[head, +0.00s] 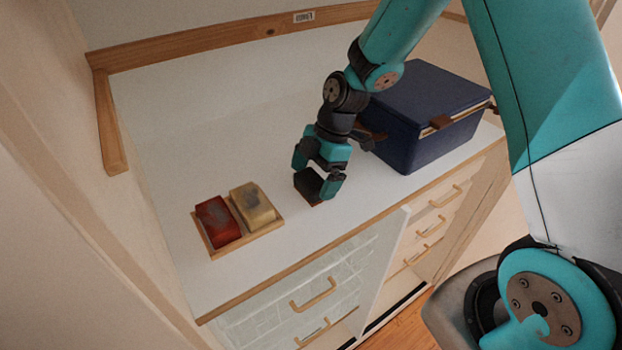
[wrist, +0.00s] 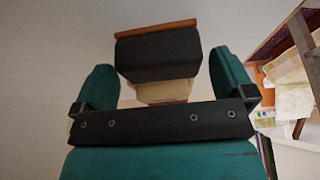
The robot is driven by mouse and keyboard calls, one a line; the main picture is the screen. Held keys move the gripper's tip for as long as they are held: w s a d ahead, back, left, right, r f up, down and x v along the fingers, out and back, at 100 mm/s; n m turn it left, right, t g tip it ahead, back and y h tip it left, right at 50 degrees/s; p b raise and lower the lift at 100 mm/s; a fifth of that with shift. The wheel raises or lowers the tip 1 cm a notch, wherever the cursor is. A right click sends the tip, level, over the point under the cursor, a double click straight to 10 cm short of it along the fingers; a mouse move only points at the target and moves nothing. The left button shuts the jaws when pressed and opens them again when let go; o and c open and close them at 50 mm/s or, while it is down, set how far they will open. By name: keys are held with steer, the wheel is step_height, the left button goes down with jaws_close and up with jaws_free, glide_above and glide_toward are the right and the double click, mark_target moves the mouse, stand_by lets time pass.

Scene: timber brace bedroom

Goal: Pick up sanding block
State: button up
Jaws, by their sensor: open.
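A dark block with a reddish-brown edge, which I take to be the sanding block (head: 308,184), is on the white counter near its front edge. My gripper (head: 319,172) is directly over it, pointing down, partly hiding it. In the wrist view, the sanding block (wrist: 158,55) lies between the two teal fingers of my gripper (wrist: 165,82). The fingers are spread, one on each side; I cannot tell whether either touches it. A pale beige part shows just below the block's dark face.
A wooden tray (head: 217,254) with a red block (head: 217,222) and a yellowish block (head: 253,205) sits to the left. A dark blue box (head: 425,115) with brown handles stands close right of my gripper. The counter (head: 200,130) behind is clear. Drawers are below the front edge.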

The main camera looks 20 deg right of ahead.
mark_target(311, 179)
steer(key=shift+x, duration=1)
steer(key=shift+c, duration=0.5)
steer(key=c, duration=0.7)
steer(key=shift+c, duration=0.2)
steer(key=shift+r, duration=0.1)
step_height(311, 179, up, 10)
steer(key=shift+f+b, duration=0.1)
steer(key=shift+b, duration=1.05)
